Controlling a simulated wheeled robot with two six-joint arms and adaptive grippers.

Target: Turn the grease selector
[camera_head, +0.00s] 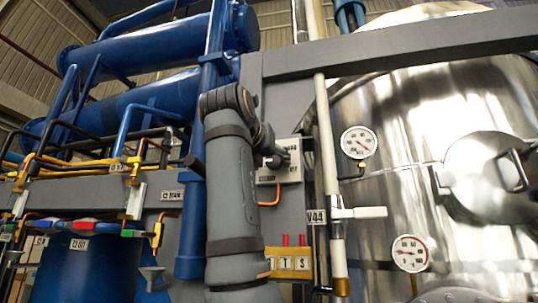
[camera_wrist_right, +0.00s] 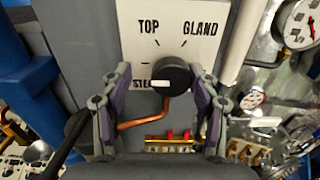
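The grease selector is a black round knob (camera_wrist_right: 171,76) on a pale panel (camera_wrist_right: 146,48) marked TOP, GLAND and a partly hidden word starting STE. A white mark on the knob points left, toward the STE label. In the head view the selector panel (camera_head: 292,174) is partly covered by my right gripper (camera_head: 270,148). In the right wrist view my right gripper (camera_wrist_right: 160,73) is open, with one finger on each side of the knob and gaps visible between. Whether the fingertips reach past the knob's face is unclear. My left gripper is not in view.
A copper pipe (camera_wrist_right: 148,118) runs below the knob. A cream vertical pipe (camera_head: 327,140) with a white-handled valve (camera_head: 362,212) stands right of the panel, before a steel vessel (camera_head: 460,110) with gauges. A blue pipe (camera_head: 192,220) stands left of my arm.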

